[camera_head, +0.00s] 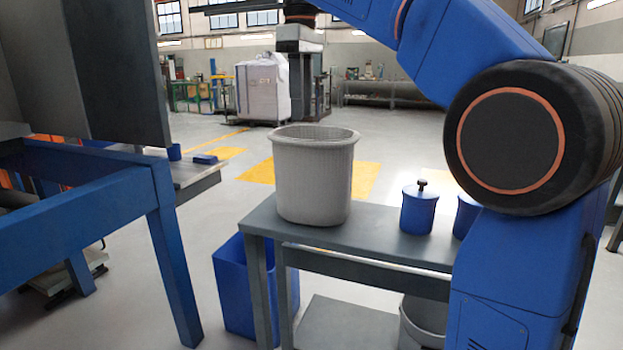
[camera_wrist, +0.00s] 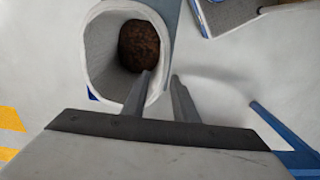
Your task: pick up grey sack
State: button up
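The grey sack (camera_head: 312,182) is a ribbed, open-topped, tub-like container standing upright on a grey table. In the wrist view the sack (camera_wrist: 100,45) shows its pale rim and brown contents deep inside. My gripper (camera_head: 302,115) points down just above the sack's rim. In the wrist view my gripper (camera_wrist: 161,76) has its two grey fingers apart, with a narrow gap between them. The left finger overlaps the sack's opening and the right finger lies just outside its rim. Nothing is visibly clamped. I cannot tell whether the fingertips reach below the rim.
The grey table (camera_head: 385,238) also carries a blue lidded canister (camera_head: 418,210) right of the sack, with another blue one partly hidden by my arm. A blue bin (camera_head: 232,285) stands on the floor below. A blue frame (camera_head: 85,215) stands at left. Open floor lies behind.

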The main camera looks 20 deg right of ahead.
send_near(314, 174)
jog(key=f, duration=0.2)
jog(key=w+a+f, duration=0.1)
jog(key=f, duration=0.1)
jog(key=w+a+f, duration=0.1)
jog(key=f, duration=0.1)
jog(key=shift+w+a, duration=0.15)
jog(key=shift+a, duration=0.05)
jog(key=shift+s+d+f, duration=0.1)
jog(key=shift+s+f, duration=0.05)
jog(key=shift+f, duration=1.3)
jog(key=shift+s+f, duration=0.1)
jog(key=shift+f, duration=1.35)
grip_shut()
